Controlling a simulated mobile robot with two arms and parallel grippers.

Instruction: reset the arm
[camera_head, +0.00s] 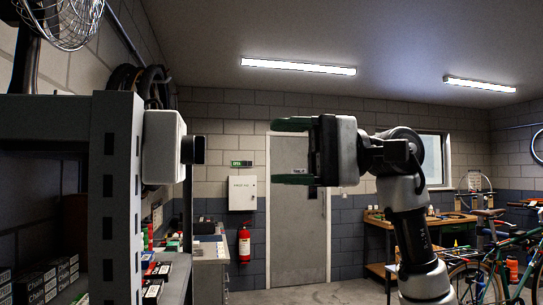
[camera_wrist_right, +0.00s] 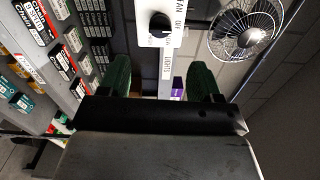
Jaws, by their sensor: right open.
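My right arm (camera_head: 412,222) rises from the lower right in the head view. Its right gripper (camera_head: 285,152) points left, with its two green fingers spread apart and nothing between them. A white switch box (camera_head: 160,147) with a black knob (camera_head: 192,149) is on the grey shelf post to the left. A clear gap separates the fingertips from the knob. In the right wrist view, the fingers of the gripper (camera_wrist_right: 158,75) show below the knob (camera_wrist_right: 160,25), and the box's labels read FAN, OFF and LIGHTS. My left gripper is in neither view.
The shelf's post (camera_head: 116,200) stands at the left, with boxes (camera_head: 38,285) on the shelf. A wire-cage fan (camera_wrist_right: 243,30) is beside the switch box. A door (camera_head: 298,225), a fire extinguisher (camera_head: 244,243), a workbench (camera_head: 375,222) and a bike (camera_head: 490,270) are farther back.

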